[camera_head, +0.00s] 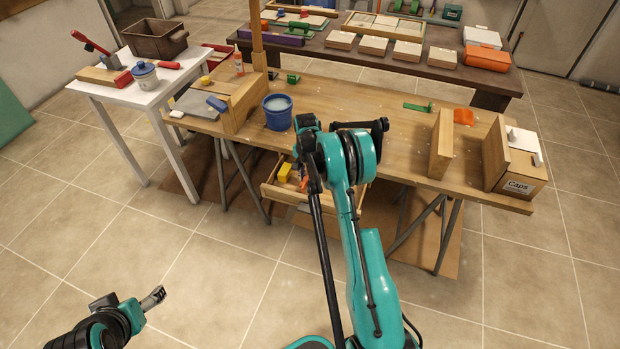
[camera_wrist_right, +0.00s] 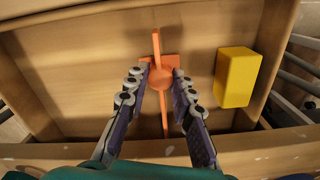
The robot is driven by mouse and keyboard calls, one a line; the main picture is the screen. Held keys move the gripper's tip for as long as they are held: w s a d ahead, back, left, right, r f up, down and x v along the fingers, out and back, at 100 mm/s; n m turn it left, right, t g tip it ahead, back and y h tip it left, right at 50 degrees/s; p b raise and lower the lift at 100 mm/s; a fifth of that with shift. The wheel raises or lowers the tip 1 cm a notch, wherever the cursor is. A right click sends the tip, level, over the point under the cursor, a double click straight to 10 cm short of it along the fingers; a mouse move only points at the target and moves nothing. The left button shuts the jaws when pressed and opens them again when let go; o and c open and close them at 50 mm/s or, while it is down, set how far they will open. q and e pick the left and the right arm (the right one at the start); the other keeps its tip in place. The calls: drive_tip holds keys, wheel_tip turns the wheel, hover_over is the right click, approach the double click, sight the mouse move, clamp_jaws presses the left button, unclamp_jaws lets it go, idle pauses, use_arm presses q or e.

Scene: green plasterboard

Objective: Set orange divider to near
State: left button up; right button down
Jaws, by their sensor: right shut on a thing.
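The orange divider (camera_wrist_right: 156,52) is inside an open wooden drawer (camera_wrist_right: 75,75). In the right wrist view it is a thin bar running from far to near, with a round hub at its middle and a wider orange piece behind. My right gripper (camera_wrist_right: 160,84) has a finger on each side of the hub and is shut on it. In the head view the drawer (camera_head: 345,218) stands out under the workbench, and my right arm hides much of the divider. My left gripper (camera_head: 153,298) is over the floor at lower left, empty; its finger gap is unclear.
A yellow block (camera_wrist_right: 236,77) lies in the drawer right of the divider. The workbench top (camera_head: 340,100) overhangs the drawer and holds a blue bucket (camera_head: 278,112) and wooden uprights. A white side table (camera_head: 140,92) stands at left. The floor in front is clear.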

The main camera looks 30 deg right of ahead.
drive_tip(key=shift+w+a, duration=0.8)
drive_tip(key=shift+w, duration=0.15)
drive_tip(key=c, duration=1.3)
unclamp_jaws()
drive_tip(key=shift+r, duration=0.1)
wheel_tip(320, 180, up, 12)
drive_tip(key=shift+f, duration=0.1)
